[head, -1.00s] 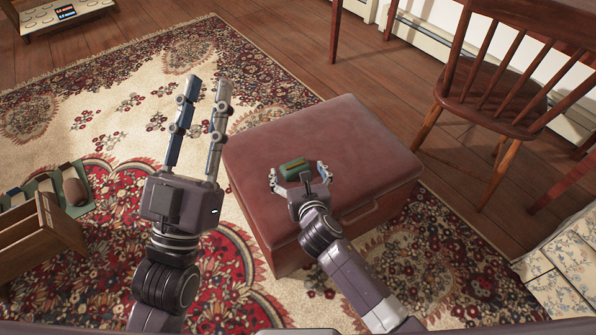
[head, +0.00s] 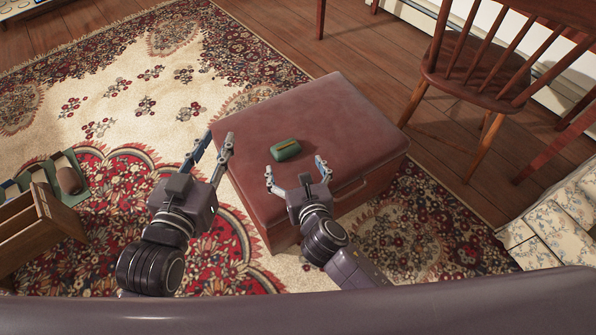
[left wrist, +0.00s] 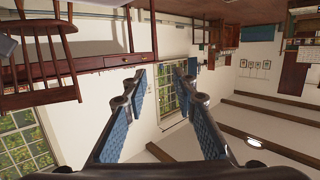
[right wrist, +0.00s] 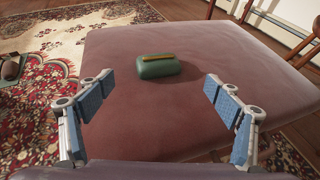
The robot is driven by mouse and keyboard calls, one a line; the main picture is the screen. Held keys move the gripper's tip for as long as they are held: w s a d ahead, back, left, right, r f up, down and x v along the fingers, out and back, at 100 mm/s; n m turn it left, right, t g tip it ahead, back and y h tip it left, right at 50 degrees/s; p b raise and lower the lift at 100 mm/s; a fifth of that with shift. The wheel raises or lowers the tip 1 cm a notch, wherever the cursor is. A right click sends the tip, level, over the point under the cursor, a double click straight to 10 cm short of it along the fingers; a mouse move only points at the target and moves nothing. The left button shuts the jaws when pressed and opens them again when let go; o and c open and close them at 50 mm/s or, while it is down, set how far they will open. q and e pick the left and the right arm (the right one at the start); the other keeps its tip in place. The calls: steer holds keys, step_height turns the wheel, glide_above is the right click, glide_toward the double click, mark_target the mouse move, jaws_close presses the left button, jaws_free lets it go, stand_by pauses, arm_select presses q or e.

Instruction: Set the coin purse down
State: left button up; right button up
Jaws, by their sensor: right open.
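The coin purse (head: 286,149) is small and green with a brownish-gold strip on top. It rests on the reddish-brown leather ottoman (head: 325,112), near the middle of its top. My right gripper (head: 297,176) is open and empty, a little nearer to me than the purse and apart from it. In the right wrist view the purse (right wrist: 158,66) sits beyond and between the two spread fingers. My left gripper (head: 213,152) is open and empty, beside the ottoman's left edge. The left wrist view shows its fingers (left wrist: 155,90) apart with nothing between them.
A wooden chair (head: 480,80) stands to the right behind the ottoman. A wooden box (head: 38,222) and a green tray with items lie at the left. A floral cushioned seat (head: 560,220) is at the right. The patterned rug has free room at the left.

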steer(key=p+v, duration=0.1)
steer(key=v, duration=0.2)
steer(key=shift+s+d+r, duration=0.1)
steer(key=shift+s+r, duration=0.1)
steer(key=shift+s, duration=0.15)
arm_select(q)
step_height(320, 180, down, 6)
steer(key=s+a+g+y, duration=0.1)
steer(key=s+g, duration=0.1)
steer(key=g, duration=0.1)
steer(key=shift+s+a, duration=0.25)
steer(key=shift+s, duration=0.15)
arm_select(e)
steer(key=s+d+r+m, duration=0.1)
steer(key=d+r+m, duration=0.2)
steer(key=m, duration=0.9)
steer(key=s+d+r+m, duration=0.2)
steer(key=d+r+m, duration=0.2)
steer(key=m, duration=0.8)
steer(key=s+d+r+m+g, duration=0.1)
steer(key=d+r+m, duration=0.3)
steer(key=m, duration=0.7)
steer(key=shift+s+d+m, duration=0.4)
steer(key=shift+s+d, duration=0.25)
steer(key=shift+d, duration=0.2)
arm_select(q)
steer(key=shift+w+r, duration=0.1)
